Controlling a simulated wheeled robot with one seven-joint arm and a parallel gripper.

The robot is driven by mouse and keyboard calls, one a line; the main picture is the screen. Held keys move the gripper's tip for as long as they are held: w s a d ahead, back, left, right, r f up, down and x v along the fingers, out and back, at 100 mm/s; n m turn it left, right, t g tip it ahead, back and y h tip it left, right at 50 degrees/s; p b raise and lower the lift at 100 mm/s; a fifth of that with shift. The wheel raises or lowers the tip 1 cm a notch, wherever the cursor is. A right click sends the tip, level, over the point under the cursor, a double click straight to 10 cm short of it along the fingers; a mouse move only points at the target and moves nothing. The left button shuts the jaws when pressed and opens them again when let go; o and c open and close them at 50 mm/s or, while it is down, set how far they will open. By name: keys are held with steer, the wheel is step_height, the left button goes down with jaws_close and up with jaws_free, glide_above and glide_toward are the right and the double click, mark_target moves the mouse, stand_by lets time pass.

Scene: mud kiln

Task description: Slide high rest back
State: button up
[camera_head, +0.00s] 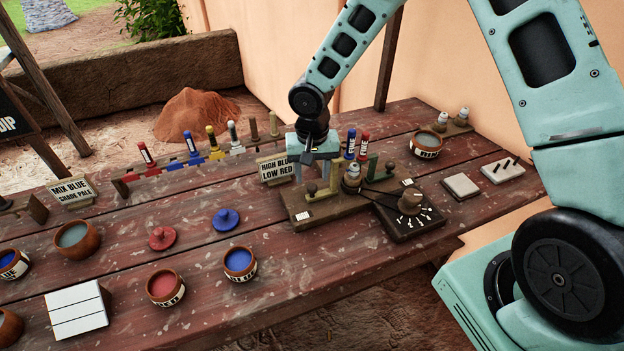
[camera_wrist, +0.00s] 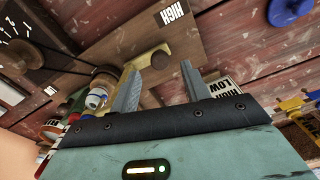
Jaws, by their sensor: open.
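A brown wooden board (camera_head: 345,207) on the table carries small posts, round knobs and white labels. In the wrist view a "HIGH" label (camera_wrist: 173,11) lies on the board (camera_wrist: 125,45). An olive-yellow wooden piece (camera_wrist: 187,44) and a dark round knob (camera_wrist: 160,60) are near that label; this may be the high rest. My gripper (camera_head: 313,176) points down over the left part of the board. In the wrist view its fingers (camera_wrist: 161,70) are apart, with the knob showing between their tips. I cannot tell whether they touch it. The lower part of the rest is hidden.
A "HIGH BLUE LOW RED" sign (camera_head: 275,168) stands just left of my gripper. Blue and red tubes (camera_head: 357,146) stand behind it, and a dark dial box (camera_head: 408,215) is at right. Lids and paint bowls, including a blue one (camera_head: 239,262), lie in front.

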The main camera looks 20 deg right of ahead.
mark_target(312, 186)
steer(key=shift+f, duration=1.75)
jaws_close()
steer(key=shift+a+b, duration=0.65)
steer(key=shift+a, duration=1.6)
steer(key=shift+r, duration=0.1)
jaws_free()
steer(key=shift+a, duration=0.15)
